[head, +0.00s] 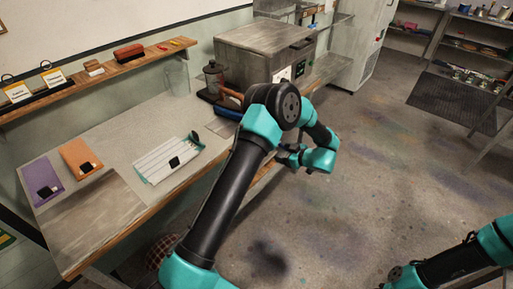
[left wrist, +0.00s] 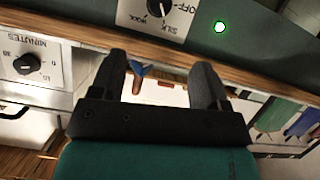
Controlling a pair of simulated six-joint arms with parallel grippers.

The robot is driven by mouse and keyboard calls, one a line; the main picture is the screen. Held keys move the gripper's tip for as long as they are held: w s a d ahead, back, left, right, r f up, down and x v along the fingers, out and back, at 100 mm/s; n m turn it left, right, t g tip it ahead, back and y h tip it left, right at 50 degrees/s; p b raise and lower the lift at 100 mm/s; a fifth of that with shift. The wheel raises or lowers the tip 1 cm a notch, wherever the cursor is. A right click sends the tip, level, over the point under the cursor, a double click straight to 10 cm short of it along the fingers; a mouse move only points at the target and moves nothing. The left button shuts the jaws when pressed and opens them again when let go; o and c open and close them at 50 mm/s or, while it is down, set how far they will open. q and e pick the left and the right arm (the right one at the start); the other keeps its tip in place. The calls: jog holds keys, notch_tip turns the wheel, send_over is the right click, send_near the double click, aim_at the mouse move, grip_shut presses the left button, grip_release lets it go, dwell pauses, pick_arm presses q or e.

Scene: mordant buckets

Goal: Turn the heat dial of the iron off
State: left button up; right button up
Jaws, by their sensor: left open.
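The heat dial (left wrist: 158,7) is a black knob on a white plate at the top of the left wrist view, cut by the frame edge. OFF, SILK and WOOL can be read around it. Its pale mark seems to point down, nearer SILK than OFF; I cannot tell exactly. A green lamp (left wrist: 221,27) glows to its right. My left gripper (left wrist: 161,78) is open and empty, its fingertips apart from the dial and below it in the picture. In the head view my left gripper (head: 285,154) is beside the bench edge. The dial cannot be made out there.
A MINUTES dial (left wrist: 27,64) is at the left of the wrist view. In the head view a large grey box (head: 262,47) stands on the bench. A white striped board (head: 165,160) and purple (head: 41,181) and orange (head: 80,158) swatches lie nearer.

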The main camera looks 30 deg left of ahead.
pick_arm(q)
jog(key=x, duration=1.6)
jog(key=shift+a+f, duration=0.2)
jog(key=shift+a, duration=0.1)
jog(key=c, duration=0.9)
